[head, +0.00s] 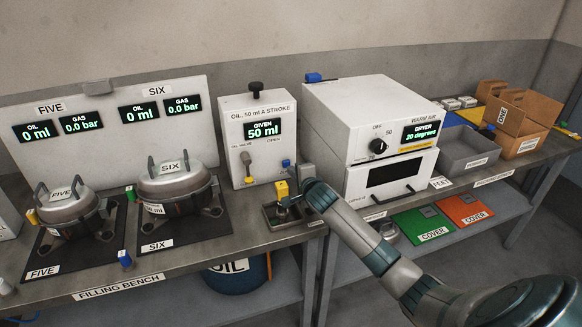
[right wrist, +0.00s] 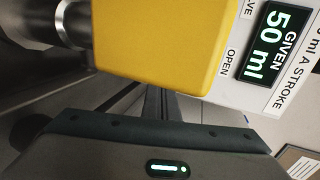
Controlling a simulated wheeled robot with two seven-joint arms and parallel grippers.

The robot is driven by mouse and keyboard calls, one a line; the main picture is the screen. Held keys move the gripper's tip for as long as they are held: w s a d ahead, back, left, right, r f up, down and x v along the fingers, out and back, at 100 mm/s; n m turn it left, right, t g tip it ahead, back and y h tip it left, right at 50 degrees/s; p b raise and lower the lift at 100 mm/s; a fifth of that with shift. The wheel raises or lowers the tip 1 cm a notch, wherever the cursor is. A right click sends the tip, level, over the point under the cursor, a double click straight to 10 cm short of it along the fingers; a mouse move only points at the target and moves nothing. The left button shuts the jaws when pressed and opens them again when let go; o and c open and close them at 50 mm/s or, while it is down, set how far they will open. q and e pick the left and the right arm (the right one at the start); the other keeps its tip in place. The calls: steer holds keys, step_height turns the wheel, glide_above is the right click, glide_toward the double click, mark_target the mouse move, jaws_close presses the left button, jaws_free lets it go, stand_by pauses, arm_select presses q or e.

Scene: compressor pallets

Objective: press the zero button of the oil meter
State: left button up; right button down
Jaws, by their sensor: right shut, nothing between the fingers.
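The oil meter (head: 236,112) is a white box on the bench, labelled "OIL, 50 ml A STROKE". Its display (head: 262,130) reads "GIVEN 50 ml" and also shows in the right wrist view (right wrist: 272,38). A small blue button (head: 286,163) sits low on the right of its front; its label is too small to read. My right gripper (head: 291,199) is shut and empty, low in front of the meter's right side, beside a yellow block (head: 282,189). That yellow block (right wrist: 165,45) fills much of the right wrist view. My left gripper is not in view.
Pots FIVE (head: 68,212) and SIX (head: 172,185) stand on dark mats to the left. The white dryer (head: 345,115) stands close on the right of the meter. A grey tray (head: 468,150) and cardboard boxes (head: 520,118) are farther right.

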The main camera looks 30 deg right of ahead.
mark_target(286, 164)
steer(key=shift+w+d, duration=0.2)
steer(key=shift+w, duration=0.75)
